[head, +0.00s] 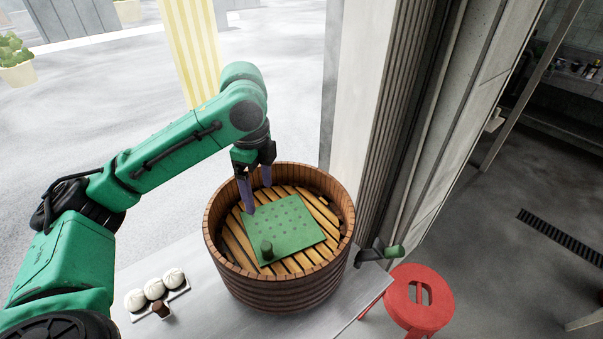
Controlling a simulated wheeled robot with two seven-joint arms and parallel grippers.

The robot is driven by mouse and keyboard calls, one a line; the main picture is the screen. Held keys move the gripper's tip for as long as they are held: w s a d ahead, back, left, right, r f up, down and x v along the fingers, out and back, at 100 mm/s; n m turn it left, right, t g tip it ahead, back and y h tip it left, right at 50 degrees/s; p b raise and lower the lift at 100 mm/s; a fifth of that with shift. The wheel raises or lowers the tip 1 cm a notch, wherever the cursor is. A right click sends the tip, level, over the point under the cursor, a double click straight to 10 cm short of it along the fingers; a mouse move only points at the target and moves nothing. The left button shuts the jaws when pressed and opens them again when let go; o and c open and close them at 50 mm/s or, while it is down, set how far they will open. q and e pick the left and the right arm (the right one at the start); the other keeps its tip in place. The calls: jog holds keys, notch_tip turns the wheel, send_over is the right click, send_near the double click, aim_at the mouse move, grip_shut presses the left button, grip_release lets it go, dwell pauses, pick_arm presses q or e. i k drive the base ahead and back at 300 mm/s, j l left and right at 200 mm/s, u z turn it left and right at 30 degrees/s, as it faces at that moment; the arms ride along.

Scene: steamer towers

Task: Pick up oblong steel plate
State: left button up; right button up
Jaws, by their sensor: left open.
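An oblong steel plate (179,294) lies on the grey counter at lower left, left of the wooden steamer. It carries white buns (154,289) in a row, and a small brown object (161,309) sits at its front edge. My left gripper (257,200) is open and points down inside the steamer's rim, at the back left edge of a green perforated sheet. It is well away from the plate, up and to the right of it. Nothing shows between its fingers. My right gripper is not in view.
A red stool (432,300) is at right. A wall post (350,110) rises behind the steamer.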

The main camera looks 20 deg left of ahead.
aim_at(156, 296)
jog(key=k+l, duration=1.1)
jog(key=k, duration=0.2)
